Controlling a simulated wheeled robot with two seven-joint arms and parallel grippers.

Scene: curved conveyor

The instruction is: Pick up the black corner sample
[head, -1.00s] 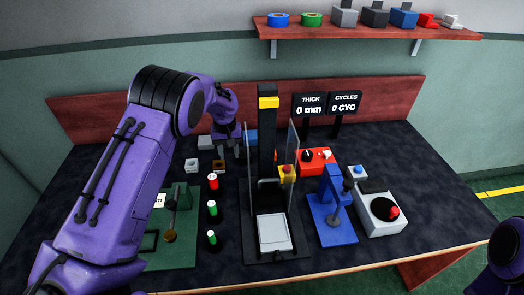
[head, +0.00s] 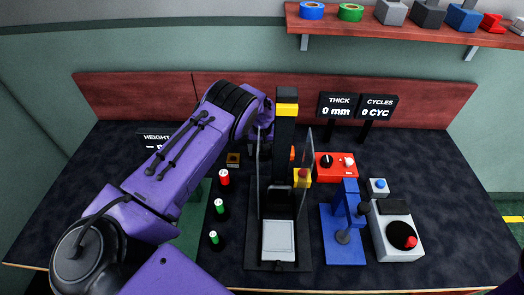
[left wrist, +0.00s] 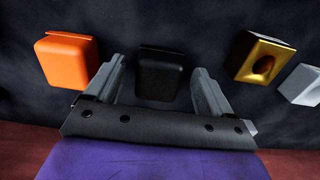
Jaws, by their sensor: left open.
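The black corner sample (left wrist: 161,76) is a dark block with rounded edges on the bench in the left wrist view. My left gripper (left wrist: 159,66) is open, with one grey finger on each side of the black sample. A narrow gap shows on both sides, so it does not look gripped. In the head view my purple left arm (head: 190,135) reaches to the back of the bench. There its fingers and the black sample are hidden behind the arm and the press. My right gripper is out of view.
An orange sample (left wrist: 67,60) and a gold sample with a hole (left wrist: 263,56) flank the black one, and a pale sample (left wrist: 304,84) lies farther right. The black press (head: 286,125) with clear side panels stands close to my left wrist. The red back board (head: 420,101) is behind.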

